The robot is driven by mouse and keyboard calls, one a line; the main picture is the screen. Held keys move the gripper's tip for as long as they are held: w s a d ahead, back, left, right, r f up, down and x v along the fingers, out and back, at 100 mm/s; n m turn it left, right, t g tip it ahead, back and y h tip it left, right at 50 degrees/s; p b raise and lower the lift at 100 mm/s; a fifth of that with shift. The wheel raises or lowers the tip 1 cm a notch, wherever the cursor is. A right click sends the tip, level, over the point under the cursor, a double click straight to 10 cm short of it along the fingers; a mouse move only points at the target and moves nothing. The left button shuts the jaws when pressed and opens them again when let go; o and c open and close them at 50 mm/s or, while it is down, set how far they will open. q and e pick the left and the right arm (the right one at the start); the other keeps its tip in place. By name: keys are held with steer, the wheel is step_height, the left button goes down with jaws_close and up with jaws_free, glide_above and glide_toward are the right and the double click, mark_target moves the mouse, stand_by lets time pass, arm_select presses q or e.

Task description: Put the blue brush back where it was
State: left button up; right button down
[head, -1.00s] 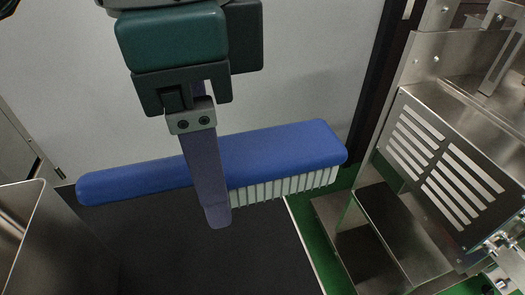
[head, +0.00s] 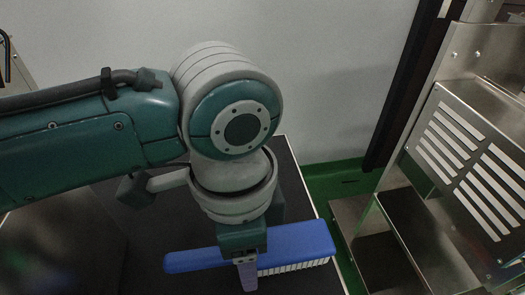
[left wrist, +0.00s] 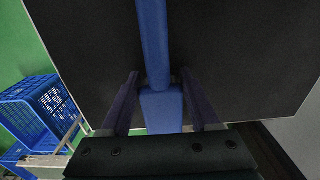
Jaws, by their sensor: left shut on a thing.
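The blue brush (head: 302,240) has a long blue back and pale bristles facing down, and lies across the lower middle of the head view, over the dark tabletop (head: 296,190). My left gripper (head: 247,279) is shut on the brush, its fingers on either side of the blue back. In the left wrist view the brush (left wrist: 154,45) runs between the two fingers (left wrist: 160,85) and over the dark surface (left wrist: 245,50). I cannot tell whether the bristles touch the tabletop. My right gripper is not in view.
A steel machine with a slotted panel (head: 465,155) stands at the right, beyond a strip of green floor (head: 335,185). Blue crates (left wrist: 40,108) stand beside the tabletop in the left wrist view. A pale wall (head: 330,70) is behind.

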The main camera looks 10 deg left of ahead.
arm_select(q)
steer(key=shift+f, duration=0.2)
steer(key=o, duration=1.4)
steer(key=shift+o, duration=0.2)
steer(key=shift+r, duration=0.1)
step_height(320, 180, up, 12)
steer(key=p, duration=0.2)
steer(key=shift+p, duration=0.35)
steer(key=shift+a, duration=0.1)
